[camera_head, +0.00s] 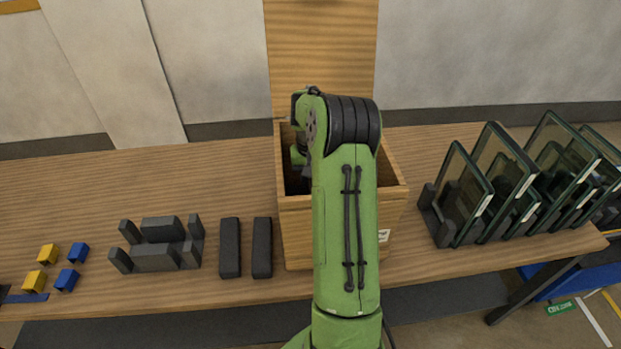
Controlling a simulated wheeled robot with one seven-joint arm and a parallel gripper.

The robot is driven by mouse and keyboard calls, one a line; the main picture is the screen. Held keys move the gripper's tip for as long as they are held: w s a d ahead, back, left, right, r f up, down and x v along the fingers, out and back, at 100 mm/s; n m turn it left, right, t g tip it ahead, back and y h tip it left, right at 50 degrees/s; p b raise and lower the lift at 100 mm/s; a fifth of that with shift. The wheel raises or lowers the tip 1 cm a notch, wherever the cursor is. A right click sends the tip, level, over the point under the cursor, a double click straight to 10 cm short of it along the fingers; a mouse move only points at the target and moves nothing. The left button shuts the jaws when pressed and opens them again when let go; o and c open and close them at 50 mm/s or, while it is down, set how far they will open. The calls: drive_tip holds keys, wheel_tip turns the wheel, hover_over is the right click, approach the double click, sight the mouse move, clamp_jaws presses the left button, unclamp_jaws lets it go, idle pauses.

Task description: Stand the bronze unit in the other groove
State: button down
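Several dark-framed glass units stand tilted in a dark grey rack (443,230) at the right. The front unit (462,196) and a taller unit (506,170) behind it look slightly brownish, but I cannot tell which one is bronze. At the left, a dark grey holder (155,259) with upright posts and blocks has gaps between them and holds no glass. Two dark bars, a left bar (230,247) and a right bar (262,247), lie beside it with a narrow gap between. My gripper is hidden behind my green arm, which reaches over the wooden box.
The open wooden box (296,236) with a tall back board (320,45) stands mid-table, partly covered by my arm. Small yellow blocks (48,253) and blue blocks (67,279) lie at the far left. The wooden table (80,205) is clear behind the holder.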

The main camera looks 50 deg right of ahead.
drive_tip(key=shift+r, duration=0.1)
drive_tip(key=c, duration=0.9)
unclamp_jaws()
drive_tip(key=shift+o, duration=0.4)
wheel_tip(320, 180, up, 16)
drive_tip(key=p, duration=0.3)
